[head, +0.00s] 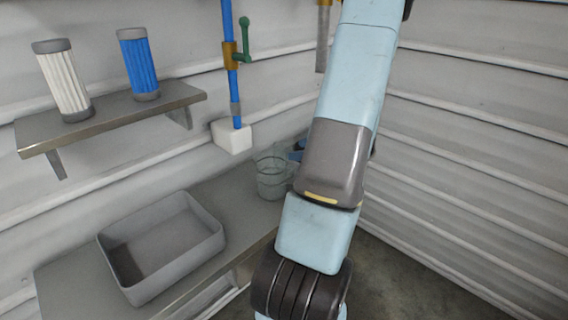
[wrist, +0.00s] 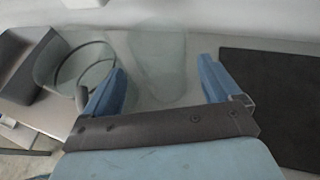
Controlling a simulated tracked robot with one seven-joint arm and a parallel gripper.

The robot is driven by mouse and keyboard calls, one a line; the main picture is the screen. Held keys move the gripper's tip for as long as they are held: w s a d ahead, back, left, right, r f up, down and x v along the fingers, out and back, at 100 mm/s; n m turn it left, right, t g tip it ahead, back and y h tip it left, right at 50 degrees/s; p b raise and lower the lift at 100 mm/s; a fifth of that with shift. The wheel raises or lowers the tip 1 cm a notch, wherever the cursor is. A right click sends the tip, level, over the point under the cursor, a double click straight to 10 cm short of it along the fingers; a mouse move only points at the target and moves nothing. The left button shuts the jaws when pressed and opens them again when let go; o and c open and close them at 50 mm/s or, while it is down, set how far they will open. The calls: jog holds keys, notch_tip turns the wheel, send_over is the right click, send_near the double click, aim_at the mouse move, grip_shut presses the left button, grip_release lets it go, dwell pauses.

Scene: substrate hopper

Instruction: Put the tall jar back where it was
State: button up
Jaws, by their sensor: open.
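Clear glass vessels (head: 272,178) stand on the bench beside my arm in the head view; their outlines overlap. In the wrist view, a clear tall jar (wrist: 158,48) appears between the two blue fingers of my open gripper (wrist: 158,68). Whether the fingers touch it, I cannot tell. A second clear vessel (wrist: 62,58) with a round rim is left of the left finger. In the head view my gripper is mostly hidden behind my arm, with only a bit of blue showing.
A grey open tray (head: 125,282) stands on the bench (head: 65,285), left of the glass. A dark mat (wrist: 270,95) lies right of my gripper. A wall shelf (head: 110,116) holds a white filter (head: 63,82) and a blue filter (head: 138,65). A blue pipe (head: 229,75) has a green-handled valve.

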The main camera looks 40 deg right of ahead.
aim_at(294, 149)
jog(key=x, duration=0.4)
jog(key=shift+w+f, duration=0.1)
jog(key=shift+w, duration=0.2)
jog(key=c, duration=1.2)
jog(key=shift+c, duration=0.2)
notch_tip(294, 149, up, 18)
